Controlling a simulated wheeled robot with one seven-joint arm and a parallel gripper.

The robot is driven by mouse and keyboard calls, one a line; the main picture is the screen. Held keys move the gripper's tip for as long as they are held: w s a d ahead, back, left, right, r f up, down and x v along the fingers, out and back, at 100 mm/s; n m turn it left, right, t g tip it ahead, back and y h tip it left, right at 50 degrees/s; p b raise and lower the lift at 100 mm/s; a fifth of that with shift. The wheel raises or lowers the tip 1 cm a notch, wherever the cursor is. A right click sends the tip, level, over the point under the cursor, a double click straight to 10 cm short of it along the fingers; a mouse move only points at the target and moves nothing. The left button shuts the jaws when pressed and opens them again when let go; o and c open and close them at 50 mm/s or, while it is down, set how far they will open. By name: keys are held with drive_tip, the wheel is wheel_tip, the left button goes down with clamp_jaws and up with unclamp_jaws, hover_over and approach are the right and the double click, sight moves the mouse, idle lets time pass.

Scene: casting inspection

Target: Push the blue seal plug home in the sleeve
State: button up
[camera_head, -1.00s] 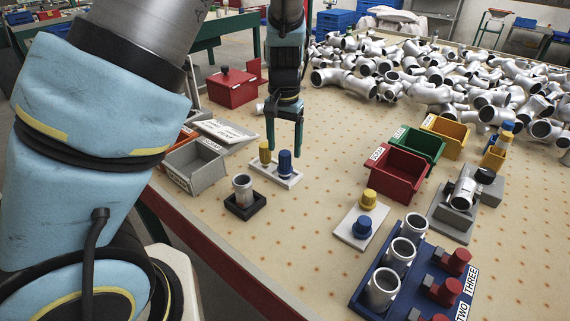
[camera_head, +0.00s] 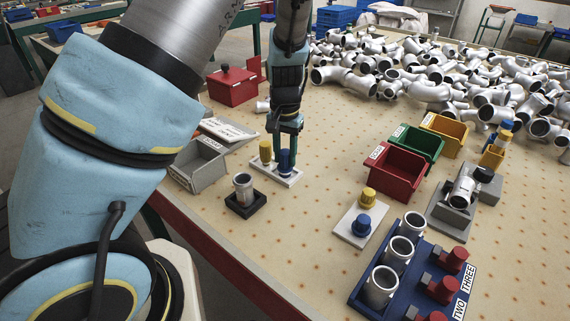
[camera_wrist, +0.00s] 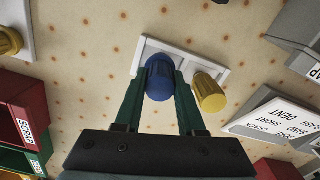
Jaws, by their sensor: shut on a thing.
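The blue seal plug (camera_head: 285,160) stands upright on a small white plate (camera_head: 290,180), beside a yellow plug (camera_head: 265,151). My gripper (camera_head: 286,150) is lowered over it from above, with its fingers shut on the blue plug. In the wrist view the blue plug (camera_wrist: 159,78) sits between the two green fingers, with the yellow plug (camera_wrist: 209,92) just right of them. The sleeve (camera_head: 243,186) stands upright and open-topped in a black square base to the left of the plate. A second blue plug (camera_head: 362,225) and yellow plug (camera_head: 368,197) stand on another white plate.
A grey bin (camera_head: 207,176) stands left of the plugs. Red (camera_head: 397,174), green (camera_head: 417,143) and yellow (camera_head: 444,137) bins are to the right. A blue rack (camera_head: 361,291) with several sleeves is at front right. Pipe castings heap at the back. The board between the white plates is clear.

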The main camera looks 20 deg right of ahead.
clamp_jaws()
